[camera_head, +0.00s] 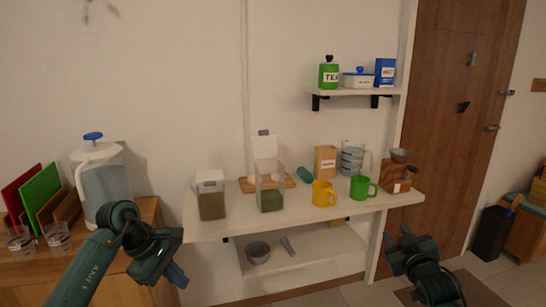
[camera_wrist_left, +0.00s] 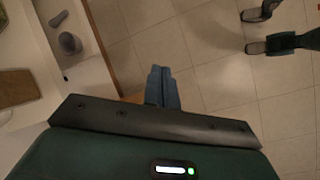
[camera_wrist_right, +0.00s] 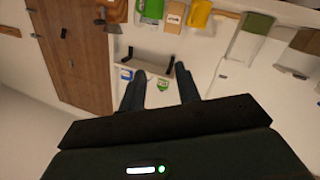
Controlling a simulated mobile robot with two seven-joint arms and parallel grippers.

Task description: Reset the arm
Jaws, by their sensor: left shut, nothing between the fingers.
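My left gripper (camera_head: 178,272) hangs at the lower left, in front of the table and beside the wooden cabinet. Its blue-grey fingers are together and empty in the left wrist view (camera_wrist_left: 162,80). My right gripper (camera_head: 397,238) is at the lower right, in front of the table's right end. Its fingers stand apart with nothing between them in the right wrist view (camera_wrist_right: 160,85). Two clear spice dispensers stand on the white table: one with green-brown contents (camera_head: 211,205) and one with its white lid raised (camera_head: 271,199). Both grippers are clear of them.
The white table (camera_head: 225,229) also holds a yellow mug (camera_head: 323,194), a green mug (camera_head: 362,188) and a wooden block (camera_head: 398,184). A lower shelf holds a grey bowl (camera_head: 258,252). A wooden cabinet with a water jug (camera_head: 104,181) stands left. Open floor lies in front.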

